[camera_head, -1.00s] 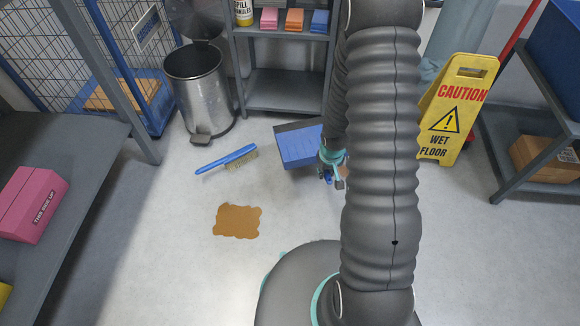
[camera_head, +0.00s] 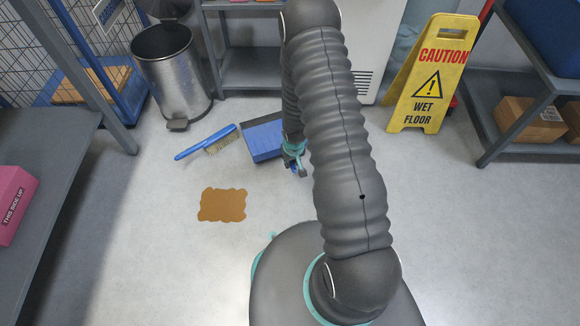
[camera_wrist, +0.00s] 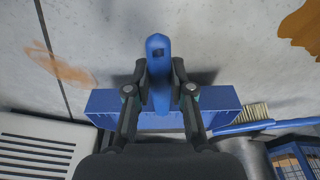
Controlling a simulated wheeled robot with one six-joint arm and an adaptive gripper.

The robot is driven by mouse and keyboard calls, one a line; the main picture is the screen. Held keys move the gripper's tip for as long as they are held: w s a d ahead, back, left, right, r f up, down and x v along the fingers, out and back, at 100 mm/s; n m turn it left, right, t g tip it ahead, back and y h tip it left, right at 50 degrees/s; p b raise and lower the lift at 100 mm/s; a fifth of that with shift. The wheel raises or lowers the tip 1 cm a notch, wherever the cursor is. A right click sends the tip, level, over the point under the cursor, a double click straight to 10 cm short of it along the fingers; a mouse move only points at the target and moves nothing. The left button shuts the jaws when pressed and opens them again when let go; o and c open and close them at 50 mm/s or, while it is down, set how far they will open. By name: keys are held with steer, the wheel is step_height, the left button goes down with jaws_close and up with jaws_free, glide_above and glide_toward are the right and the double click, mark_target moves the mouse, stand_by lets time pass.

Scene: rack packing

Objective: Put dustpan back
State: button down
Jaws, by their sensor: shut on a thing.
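The blue dustpan (camera_head: 263,139) is near the middle of the floor in the head view, its pan beside the brush end. In the wrist view its pan (camera_wrist: 105,104) spreads behind my fingers and its blue handle (camera_wrist: 158,48) stands between them. My gripper (camera_wrist: 160,88) is shut on the handle. In the head view my gripper (camera_head: 294,160) is at the dustpan's near right side, partly hidden by my arm. I cannot tell whether the pan touches the floor.
A blue hand brush (camera_head: 207,143) lies left of the dustpan, above a brown spill (camera_head: 222,205). A metal bin (camera_head: 172,75) and grey shelf (camera_head: 250,70) stand behind. A yellow wet-floor sign (camera_head: 428,88) stands right. A grey table (camera_head: 50,150) is left, a rack (camera_head: 485,125) right.

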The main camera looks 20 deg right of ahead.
steer(key=shift+w+a+f, duration=0.25)
steer(key=shift+w+f, duration=0.1)
steer(key=shift+f+b, duration=0.8)
steer(key=shift+f, duration=1.05)
steer(key=shift+f, duration=0.15)
steer(key=c, duration=1)
jaws_free()
